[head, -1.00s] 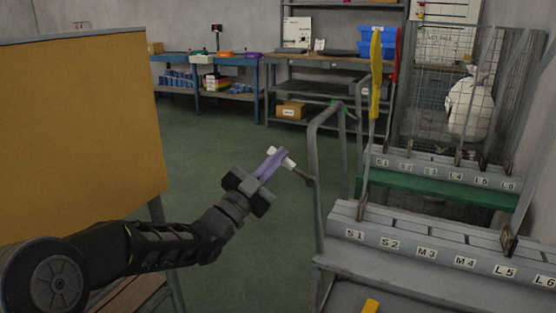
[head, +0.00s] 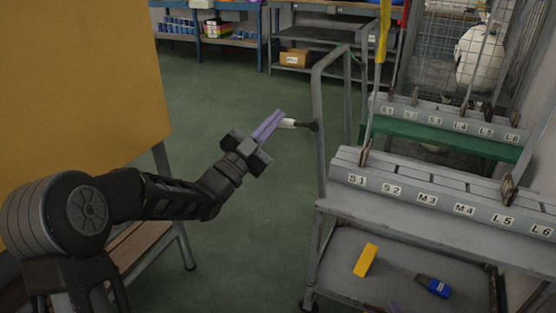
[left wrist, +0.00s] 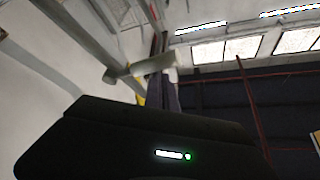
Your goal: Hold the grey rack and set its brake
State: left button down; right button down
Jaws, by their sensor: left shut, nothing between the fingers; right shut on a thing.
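The grey rack (head: 398,228) stands at the right, with a tubular frame handle (head: 319,140) on its left side. A brake lever with a pale tip (head: 288,123) sticks out leftward from the handle's post. My left gripper (head: 271,123) has purple fingers, shut and empty, with their ends close beside the pale tip; I cannot tell whether they touch. In the left wrist view the pale lever end (left wrist: 152,66) crosses at the fingertips (left wrist: 163,72). Only a purple sliver of my right gripper (head: 392,308) shows at the bottom edge, at the rack; its hold is mostly hidden.
A yellow block (head: 366,260) and a blue bottle-like item (head: 434,286) lie on the rack's lower shelf. A second rack with a green shelf (head: 440,137) stands behind. An ochre board (head: 85,110) stands left. Green floor (head: 230,240) between is clear.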

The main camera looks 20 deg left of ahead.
pick_arm(q)
jog(key=shift+d+f, duration=0.2)
jog(key=shift+f, duration=1.2)
jog(key=shift+d+f, duration=0.15)
jog(key=shift+f, duration=0.35)
jog(key=shift+d+f, duration=0.15)
jog(key=shift+f, duration=0.35)
pick_arm(e)
jog(key=shift+r, duration=0.1)
pick_arm(q)
jog(key=shift+s, duration=0.1)
jog(key=shift+r, duration=0.1)
notch_tip(320, 180, up, 4)
jog(key=a, duration=0.2)
jog(key=s+f, duration=0.3)
jog(key=s, duration=0.6)
jog(key=shift+s+d+f, duration=0.15)
jog(key=shift+d+f, duration=0.2)
